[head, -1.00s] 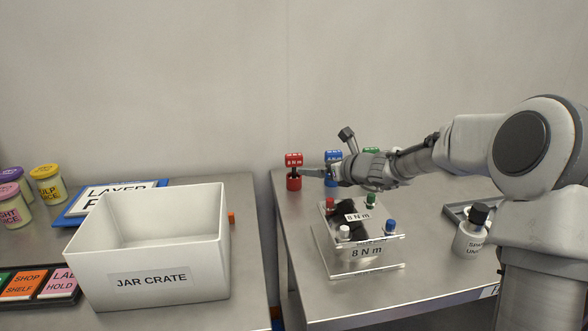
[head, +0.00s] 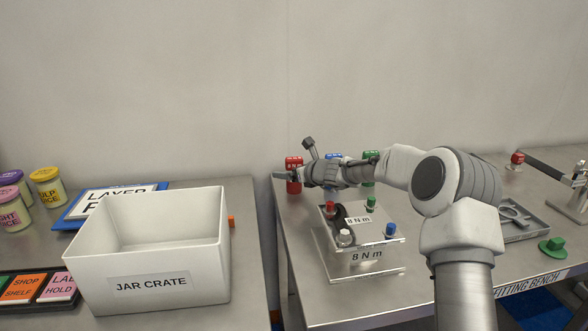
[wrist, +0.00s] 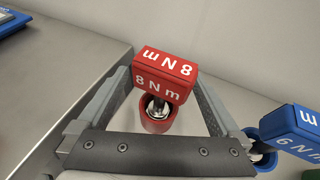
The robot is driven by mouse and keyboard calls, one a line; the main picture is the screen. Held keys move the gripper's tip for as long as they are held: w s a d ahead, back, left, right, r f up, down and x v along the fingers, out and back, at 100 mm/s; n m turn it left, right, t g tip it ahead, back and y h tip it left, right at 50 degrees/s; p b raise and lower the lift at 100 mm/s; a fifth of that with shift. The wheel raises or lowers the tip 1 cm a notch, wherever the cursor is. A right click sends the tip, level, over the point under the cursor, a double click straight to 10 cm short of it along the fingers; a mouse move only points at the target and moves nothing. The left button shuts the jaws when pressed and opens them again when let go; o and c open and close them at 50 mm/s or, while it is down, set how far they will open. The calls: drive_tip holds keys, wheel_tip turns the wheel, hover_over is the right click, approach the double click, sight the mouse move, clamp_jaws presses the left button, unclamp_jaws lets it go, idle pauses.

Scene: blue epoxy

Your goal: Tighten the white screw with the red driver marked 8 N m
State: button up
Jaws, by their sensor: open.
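The red driver marked 8 N m (head: 293,162) stands upright in a red holder (head: 293,187) at the back left of the right bench. In the wrist view the red driver (wrist: 164,76) is between the two fingers of my gripper (wrist: 165,90), with a gap on each side. My gripper (head: 287,175) is open and empty around the driver. The white screw (head: 345,237) is at the front left corner of a clear block (head: 370,262) labelled 8 N m. Red (head: 330,208), green (head: 370,203) and blue (head: 390,229) screws stand at its other corners.
A blue driver (head: 333,157) marked 6 N m and a green one (head: 371,155) stand right of the red one. A white jar crate (head: 150,285) is on the left bench across a gap. A grey tray (head: 527,228) lies on the right.

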drive_tip(key=shift+x, duration=0.85)
drive_tip(key=shift+d, duration=0.1)
drive_tip(key=shift+r, duration=0.1)
drive_tip(key=c, duration=1.5)
